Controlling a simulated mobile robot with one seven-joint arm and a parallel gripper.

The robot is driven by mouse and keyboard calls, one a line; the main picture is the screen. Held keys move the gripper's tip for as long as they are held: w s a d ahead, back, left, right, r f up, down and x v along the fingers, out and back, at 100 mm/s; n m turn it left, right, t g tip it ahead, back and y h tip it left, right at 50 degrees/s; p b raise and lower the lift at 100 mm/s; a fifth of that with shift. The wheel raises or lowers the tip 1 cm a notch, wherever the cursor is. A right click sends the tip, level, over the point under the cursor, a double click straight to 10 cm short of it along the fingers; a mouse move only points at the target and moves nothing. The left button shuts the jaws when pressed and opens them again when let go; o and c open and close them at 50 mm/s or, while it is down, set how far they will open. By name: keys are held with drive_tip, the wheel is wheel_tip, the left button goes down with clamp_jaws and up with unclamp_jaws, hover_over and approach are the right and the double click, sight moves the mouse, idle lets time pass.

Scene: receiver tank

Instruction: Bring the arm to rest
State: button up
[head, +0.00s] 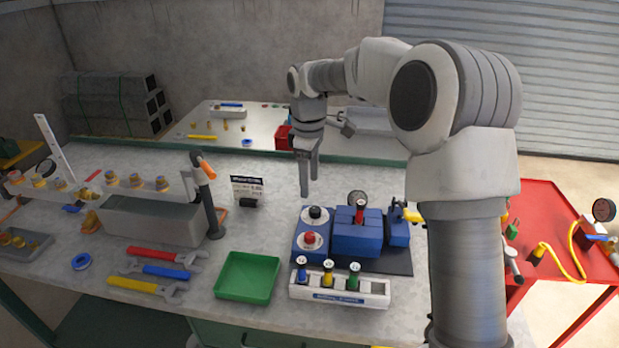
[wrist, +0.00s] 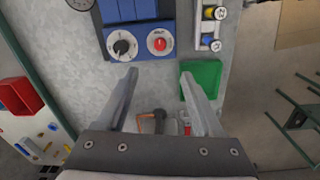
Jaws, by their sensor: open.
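My arm rises at the right of the head view and bends over the bench, with my gripper (head: 307,172) pointing down above the back part of the bench. My gripper (wrist: 165,85) is open and empty in the wrist view, its two fingers apart with bare bench top between their tips. It hangs clear of the blue unit (head: 357,230), which has a black knob (head: 315,213) and a red knob (head: 310,238). No object touches the fingers.
A green tray (head: 248,277), a rack (head: 340,288) with several coloured valves, and wrenches (head: 155,271) lie toward the front. An upright post with an orange top (head: 203,168) stands left. A small sign (head: 247,190) stands behind. A red cart (head: 560,250) is at right.

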drive_tip(key=s+d+r+m+t, duration=0.1)
drive_tip(key=s+d+r+m, duration=0.25)
drive_tip(key=s+r, duration=0.35)
drive_tip(key=s+d+r+m+t, duration=0.2)
drive_tip(key=s+d+r+m, duration=0.15)
drive_tip(key=s, duration=0.55)
drive_tip(key=s+d+f+m+t, duration=0.1)
drive_tip(key=s+d+m, duration=0.1)
drive_tip(key=s, duration=0.5)
drive_tip(key=s+d+f+m+t, duration=0.1)
drive_tip(key=s+m, duration=0.3)
drive_tip(key=s, duration=0.4)
drive_tip(key=shift+s+d+m, duration=0.3)
drive_tip(key=shift+d+m, duration=0.1)
drive_tip(key=shift+d, duration=0.35)
